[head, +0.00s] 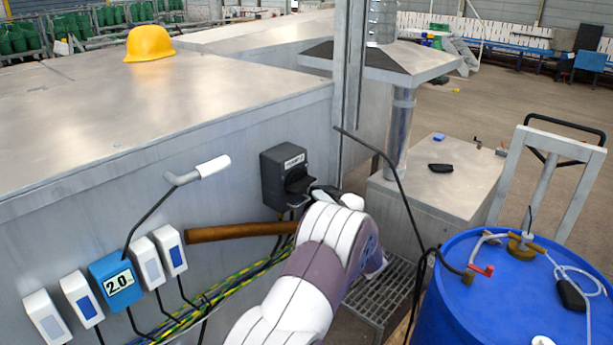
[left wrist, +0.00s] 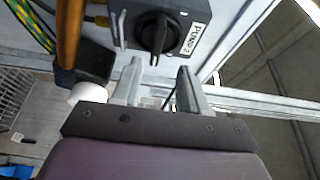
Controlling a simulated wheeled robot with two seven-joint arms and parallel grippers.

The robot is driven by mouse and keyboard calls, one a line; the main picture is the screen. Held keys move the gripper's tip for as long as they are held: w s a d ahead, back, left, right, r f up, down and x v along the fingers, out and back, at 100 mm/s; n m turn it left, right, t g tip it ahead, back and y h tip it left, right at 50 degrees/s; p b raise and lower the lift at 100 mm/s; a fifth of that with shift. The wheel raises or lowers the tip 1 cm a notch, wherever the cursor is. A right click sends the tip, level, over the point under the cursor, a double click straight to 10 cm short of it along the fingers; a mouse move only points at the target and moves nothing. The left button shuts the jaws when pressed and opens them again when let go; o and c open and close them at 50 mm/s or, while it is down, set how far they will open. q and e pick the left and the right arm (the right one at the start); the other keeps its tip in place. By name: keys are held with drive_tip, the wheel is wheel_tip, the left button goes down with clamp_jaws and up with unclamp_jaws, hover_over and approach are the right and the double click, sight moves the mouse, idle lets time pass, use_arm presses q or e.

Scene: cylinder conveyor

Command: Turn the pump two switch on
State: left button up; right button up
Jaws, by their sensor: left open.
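The pump two switch is a dark grey box (head: 284,178) on the side of the metal cabinet in the head view. Its black rotary knob (head: 297,182) is partly hidden by my gripper. In the left wrist view the knob (left wrist: 157,33) stands lengthwise up and down the picture, beside a white label reading PUMP 2 (left wrist: 192,38). My left gripper (left wrist: 158,67) is open, its two fingers pointing at the box, one to each side of the knob's lower end. I cannot tell whether they touch it. My right gripper is in neither view.
A brown pipe (head: 240,232) and yellow-green cables (head: 215,293) run just below the switch. Small boxes, one blue showing 2.0 (head: 118,283), line the cabinet wall to the left. A blue barrel (head: 490,290) stands at right. A yellow helmet (head: 150,43) lies on the cabinet top.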

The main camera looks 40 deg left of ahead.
sight(306, 187)
use_arm(q)
drive_tip(key=p+x, duration=0.1)
drive_tip(key=x, duration=0.3)
drive_tip(key=w+p+x, duration=0.1)
drive_tip(key=x, duration=0.3)
drive_tip(key=shift+w+f+p, duration=0.1)
drive_tip(key=shift+f+p, duration=0.1)
drive_tip(key=shift+p, duration=0.2)
drive_tip(key=shift+a, duration=0.3)
drive_tip(key=shift+a+r, duration=0.1)
drive_tip(key=shift+a, duration=0.05)
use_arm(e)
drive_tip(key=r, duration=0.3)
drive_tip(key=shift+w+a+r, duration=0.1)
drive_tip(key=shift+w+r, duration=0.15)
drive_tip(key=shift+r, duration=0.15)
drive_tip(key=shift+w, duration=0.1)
